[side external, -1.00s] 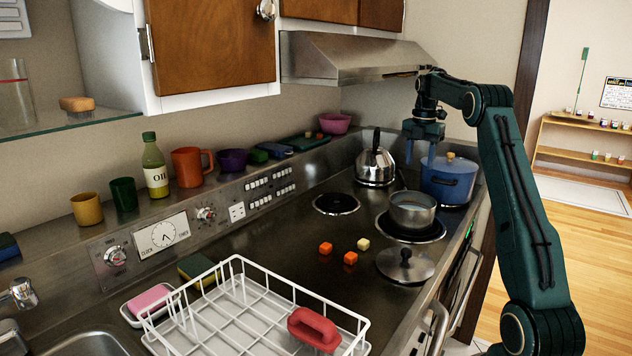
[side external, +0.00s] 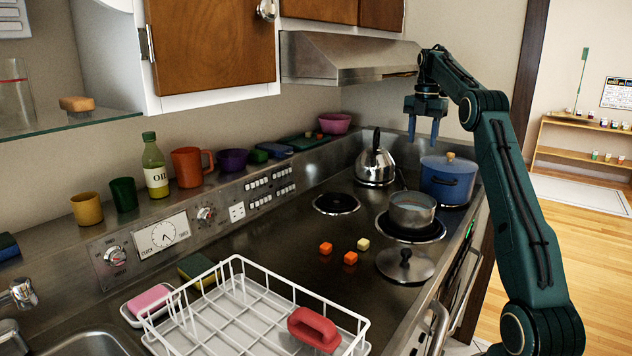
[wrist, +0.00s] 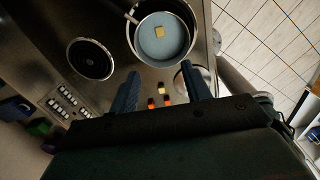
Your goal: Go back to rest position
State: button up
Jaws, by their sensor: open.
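My gripper (side external: 423,138) is high above the far end of the hob, near the hood, fingers pointing down and apart, with nothing between them. In the wrist view its two blue fingers (wrist: 159,72) show spread apart. Below it stands a steel saucepan (side external: 412,214) on the right-hand coil. The wrist view shows bluish contents in the saucepan (wrist: 148,52) with a small yellow piece (wrist: 159,31) in them. A blue lidded pot (side external: 447,184) stands behind the saucepan. The gripper touches none of these.
A kettle (side external: 375,164) stands at the back and the hood (side external: 345,62) hangs at left. A bare coil (side external: 336,204), two orange cubes (side external: 326,248), a pale yellow cube (side external: 363,244) and a loose lid (side external: 405,265) lie on the hob. A dish rack (side external: 240,310) is nearer.

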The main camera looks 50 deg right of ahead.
jog(key=shift+a, duration=0.1)
jog(key=w+a+r+m+t+h, duration=0.1)
jog(key=a+r+m, duration=0.3)
jog(key=a, duration=0.9)
jog(key=a+r+m+t, duration=0.1)
jog(key=a+r+m, duration=0.25)
jog(key=a, duration=1.05)
jog(key=s+a+f+m+t, duration=0.1)
jog(key=s+a+f+m, duration=0.4)
jog(key=s+a, duration=0.3)
jog(key=s+a+f+m+t+y, duration=0.1)
jog(key=s+a+f+m+t, duration=0.1)
jog(key=s+a+f+m, duration=0.2)
jog(key=s+a+f, duration=0.3)
jog(key=s+a, duration=0.2)
jog(key=a, duration=0.1)
jog(key=shift+s+a+m+t, duration=0.3)
jog(key=shift+m, duration=0.05)
